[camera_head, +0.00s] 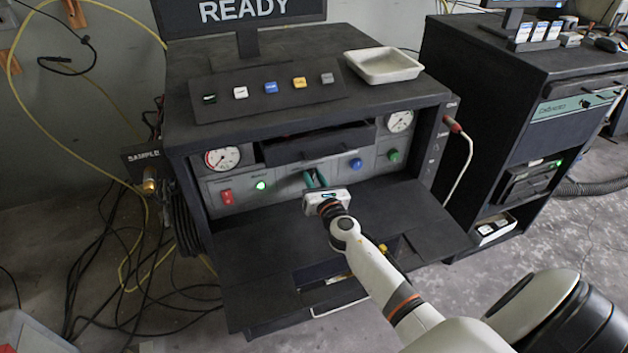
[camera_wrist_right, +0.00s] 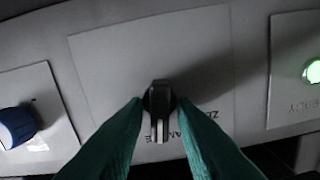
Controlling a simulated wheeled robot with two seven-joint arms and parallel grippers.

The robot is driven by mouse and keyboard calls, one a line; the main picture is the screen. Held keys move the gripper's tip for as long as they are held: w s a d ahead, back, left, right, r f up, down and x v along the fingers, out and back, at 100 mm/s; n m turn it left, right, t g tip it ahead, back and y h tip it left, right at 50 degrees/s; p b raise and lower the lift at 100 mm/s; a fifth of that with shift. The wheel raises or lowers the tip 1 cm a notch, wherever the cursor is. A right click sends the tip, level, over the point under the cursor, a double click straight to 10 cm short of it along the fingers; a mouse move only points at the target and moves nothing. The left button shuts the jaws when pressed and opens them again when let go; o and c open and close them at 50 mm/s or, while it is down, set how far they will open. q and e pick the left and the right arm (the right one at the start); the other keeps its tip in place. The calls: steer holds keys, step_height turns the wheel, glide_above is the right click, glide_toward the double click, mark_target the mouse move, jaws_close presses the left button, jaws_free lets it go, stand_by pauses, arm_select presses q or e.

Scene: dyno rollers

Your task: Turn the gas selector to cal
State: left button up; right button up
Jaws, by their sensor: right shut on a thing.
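The gas selector is a small black knob (camera_wrist_right: 158,96) on a light grey plate (camera_wrist_right: 120,60) in the right wrist view. Its lighter grip bar stands close to vertical in that picture. My right gripper (camera_wrist_right: 160,112), with green fingers, is shut on the knob from both sides. In the head view my right gripper (camera_head: 316,179) is at the middle of the grey panel and hides the knob. Upside-down lettering shows partly beside the fingers; the rest is covered, and I cannot read "cal". My left gripper is not in view.
A green light (camera_head: 261,185) and red switch (camera_head: 227,196) are left of the gripper; a blue knob (camera_head: 356,164) and green knob (camera_head: 393,155) are right. A dark drawer (camera_head: 318,143) juts out above. A black shelf (camera_head: 410,210) extends below. A white tray (camera_head: 384,64) sits on top.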

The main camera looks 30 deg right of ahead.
steer(key=m+b, duration=0.1)
steer(key=m, duration=0.3)
steer(key=shift+d+f, duration=0.1)
steer(key=shift+f, duration=0.05)
steer(key=shift+m+b, duration=0.35)
steer(key=shift+m, duration=1.75)
steer(key=o, duration=0.7)
steer(key=shift+d, duration=0.1)
steer(key=shift+s, duration=0.1)
steer(key=shift+s, duration=0.1)
